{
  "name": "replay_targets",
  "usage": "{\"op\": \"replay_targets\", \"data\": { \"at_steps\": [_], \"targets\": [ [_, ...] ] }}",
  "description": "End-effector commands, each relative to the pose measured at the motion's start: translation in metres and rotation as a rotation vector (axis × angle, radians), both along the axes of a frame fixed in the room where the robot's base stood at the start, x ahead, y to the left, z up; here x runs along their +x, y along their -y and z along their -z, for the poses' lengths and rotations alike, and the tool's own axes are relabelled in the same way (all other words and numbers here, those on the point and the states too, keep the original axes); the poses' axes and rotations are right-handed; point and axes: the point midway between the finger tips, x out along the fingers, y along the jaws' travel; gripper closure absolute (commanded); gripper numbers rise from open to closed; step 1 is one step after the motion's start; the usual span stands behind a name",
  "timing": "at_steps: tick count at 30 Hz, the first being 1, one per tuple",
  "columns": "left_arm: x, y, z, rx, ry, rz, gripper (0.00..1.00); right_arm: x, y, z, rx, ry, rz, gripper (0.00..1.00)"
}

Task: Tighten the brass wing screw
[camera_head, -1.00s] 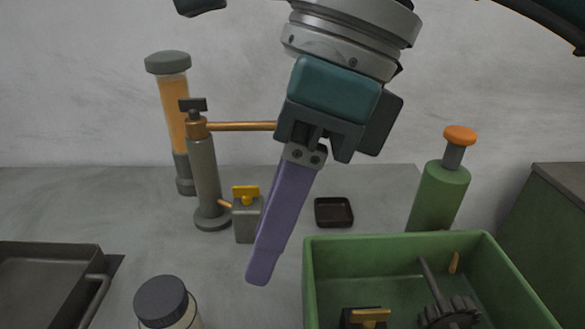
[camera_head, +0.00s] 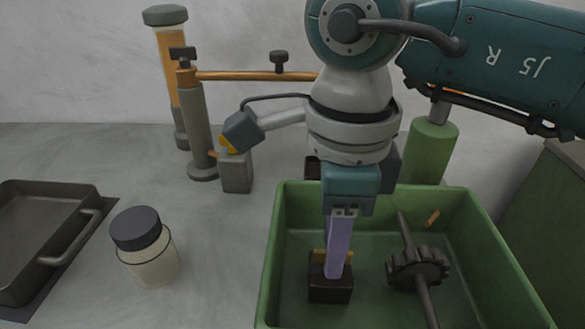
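The brass wing screw (camera_head: 320,257) sits on top of a dark block (camera_head: 330,290) inside the green bin (camera_head: 272,262). My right gripper (camera_head: 335,275) points down into the bin. My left gripper is not in view.
A shaft with a dark gear (camera_head: 417,270) lies in the bin, right of the block. A lidded jar (camera_head: 148,250) and a dark tray (camera_head: 45,235) stand left. A grey block (camera_head: 236,174) and a post with an orange bar (camera_head: 235,76) are behind. A green cylinder (camera_head: 430,150) stands behind the bin.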

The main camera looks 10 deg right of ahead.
Motion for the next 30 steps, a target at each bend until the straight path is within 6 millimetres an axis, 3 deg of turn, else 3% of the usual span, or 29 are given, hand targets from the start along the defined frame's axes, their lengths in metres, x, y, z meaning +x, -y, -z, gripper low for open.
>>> {"op": "replay_targets", "data": {
  "at_steps": [8,19,30],
  "targets": [
    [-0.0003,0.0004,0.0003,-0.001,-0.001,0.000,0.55,-0.0001,-0.0003,0.0030,0.001,0.000,-0.001,0.62],
    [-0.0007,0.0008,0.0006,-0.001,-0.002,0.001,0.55,-0.0001,-0.0003,0.0027,0.001,0.000,-0.001,1.00],
    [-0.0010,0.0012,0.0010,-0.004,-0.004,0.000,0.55,-0.0002,-0.0001,0.0033,0.000,0.000,0.000,1.00]
  ]
}}
